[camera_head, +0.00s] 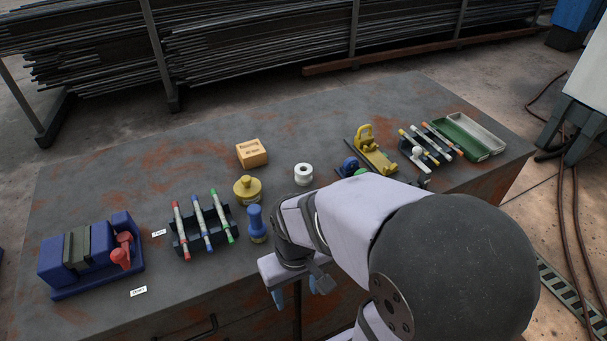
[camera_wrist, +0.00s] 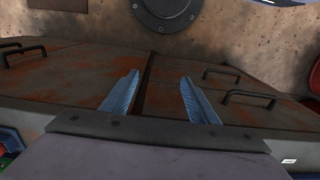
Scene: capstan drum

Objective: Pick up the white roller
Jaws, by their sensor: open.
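The white roller (camera_head: 303,174) stands on the rusty metal table (camera_head: 310,118) near its middle. It is a short white cylinder with a dark hole in its top. My gripper (camera_head: 298,295) is at the front edge of the table, nearer than the roller and apart from it. In the wrist view my gripper (camera_wrist: 160,100) has its two blue fingers spread with nothing between them. That view faces cabinet doors with dark handles, and the roller does not show there.
A yellow knob piece (camera_head: 247,189) and a blue peg (camera_head: 257,224) stand left of the roller. An orange block (camera_head: 251,153) is behind. A rack of marker-like rods (camera_head: 204,226) and a blue vise-like device (camera_head: 90,257) are left. A yellow clamp (camera_head: 371,152) and green tray (camera_head: 462,139) are right.

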